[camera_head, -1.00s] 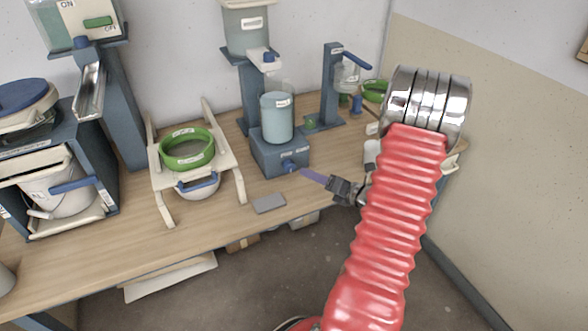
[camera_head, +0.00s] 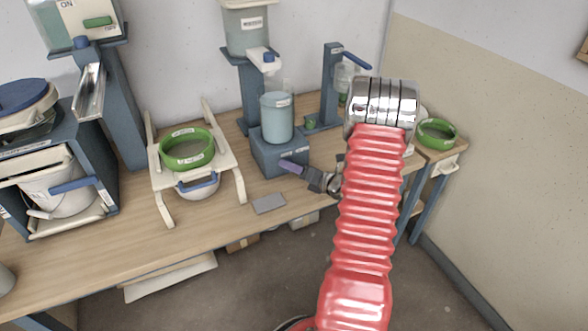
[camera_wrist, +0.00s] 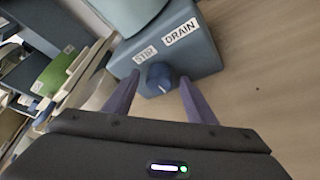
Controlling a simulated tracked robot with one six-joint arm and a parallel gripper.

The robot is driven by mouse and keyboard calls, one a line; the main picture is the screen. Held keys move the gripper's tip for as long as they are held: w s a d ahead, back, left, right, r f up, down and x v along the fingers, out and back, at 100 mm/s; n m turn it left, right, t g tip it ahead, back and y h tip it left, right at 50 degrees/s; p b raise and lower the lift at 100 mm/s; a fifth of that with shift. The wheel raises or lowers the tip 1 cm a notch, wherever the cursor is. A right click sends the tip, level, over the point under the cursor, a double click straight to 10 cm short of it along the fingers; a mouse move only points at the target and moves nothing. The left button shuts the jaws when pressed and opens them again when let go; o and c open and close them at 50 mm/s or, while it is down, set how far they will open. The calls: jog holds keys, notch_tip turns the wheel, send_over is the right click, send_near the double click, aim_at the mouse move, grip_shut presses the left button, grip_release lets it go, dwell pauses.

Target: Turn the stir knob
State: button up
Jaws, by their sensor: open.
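The stir knob (camera_wrist: 157,76) is a round blue knob with a small white mark, on the front of a blue base box. In the wrist view it sits below the white STIR label (camera_wrist: 145,56) and the DRAIN label (camera_wrist: 181,32). My gripper (camera_wrist: 158,80) is open, with one purple finger on each side of the knob; I cannot tell whether they touch it. In the head view my gripper (camera_head: 284,165) is at the front of the base box (camera_head: 268,158) and hides the knob. A light blue bucket (camera_head: 277,120) stands on the box.
A white stand with a green ring (camera_head: 186,161) is to the left. A grey plate (camera_head: 268,203) lies at the wooden table's front edge. A blue post with a lever (camera_head: 331,85) stands behind right. Another green ring (camera_head: 437,133) is at the far right.

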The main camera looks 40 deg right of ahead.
jog(key=shift+c, duration=0.2)
jog(key=c, duration=1)
jog(key=shift+n, duration=0.3)
jog(key=shift+a+r+n+g+h, duration=0.1)
jog(key=shift+n+g+h, duration=0.3)
jog(key=shift+n+h, duration=0.35)
jog(key=n+h, duration=0.1)
jog(key=n+g, duration=0.1)
jog(key=shift+a+n+h, duration=0.2)
jog(key=shift+n+h, duration=0.15)
jog(key=n+h, duration=0.3)
jog(key=n, duration=0.1)
jog(key=shift+w+a+g, duration=0.15)
jog(key=shift+a+g, duration=0.1)
jog(key=shift+g, duration=0.15)
